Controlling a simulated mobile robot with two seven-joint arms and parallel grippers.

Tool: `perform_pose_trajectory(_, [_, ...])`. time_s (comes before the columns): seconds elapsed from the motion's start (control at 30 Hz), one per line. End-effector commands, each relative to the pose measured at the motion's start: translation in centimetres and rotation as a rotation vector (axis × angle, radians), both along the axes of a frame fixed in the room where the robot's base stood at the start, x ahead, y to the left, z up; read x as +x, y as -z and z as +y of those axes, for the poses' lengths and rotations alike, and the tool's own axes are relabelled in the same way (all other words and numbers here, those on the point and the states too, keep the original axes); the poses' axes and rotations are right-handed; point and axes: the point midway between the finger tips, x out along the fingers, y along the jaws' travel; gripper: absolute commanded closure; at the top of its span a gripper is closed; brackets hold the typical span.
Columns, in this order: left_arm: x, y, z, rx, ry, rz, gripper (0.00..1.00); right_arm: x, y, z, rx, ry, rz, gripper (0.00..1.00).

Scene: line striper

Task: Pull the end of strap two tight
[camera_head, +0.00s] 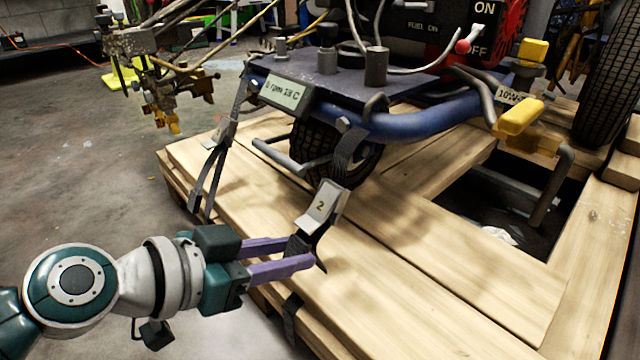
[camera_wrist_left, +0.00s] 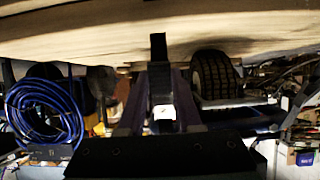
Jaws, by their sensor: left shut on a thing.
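Strap two runs from the blue frame tube of the line striper (camera_head: 415,122) down past the front wheel to a grey buckle (camera_head: 320,205) marked "2", above the wooden pallet (camera_head: 420,265). My left gripper (camera_head: 302,252), with purple fingers, is just below the buckle. It is shut on the dark strap end (camera_head: 298,246), which passes between the fingers. In the left wrist view the dark strap (camera_wrist_left: 158,48) stands between the two fingers, with a pale patch below it. A strap part (camera_head: 291,318) hangs at the pallet's edge. My right gripper is not in view.
Another strap with a buckle (camera_head: 222,132) runs to the pallet at the left. Yellow-handled parts (camera_head: 521,117) stick out at the right. Bare concrete floor (camera_head: 80,180) lies left of the pallet. The wrist view shows a blue hose coil (camera_wrist_left: 45,110).

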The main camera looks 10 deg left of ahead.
Motion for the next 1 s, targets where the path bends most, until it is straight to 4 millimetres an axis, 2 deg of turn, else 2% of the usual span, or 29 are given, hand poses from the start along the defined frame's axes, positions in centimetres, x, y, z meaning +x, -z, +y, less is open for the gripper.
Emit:
perform_pose_trajectory(0.53, [-1.1, 3.0, 0.9, 0.003, 0.0, 0.002, 1.0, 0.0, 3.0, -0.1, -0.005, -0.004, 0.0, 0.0])
perform_pose_trajectory(1.0, [-2.3, 5.5, 1.8, 0.006, 0.0, 0.007, 1.0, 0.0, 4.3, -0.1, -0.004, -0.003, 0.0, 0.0])
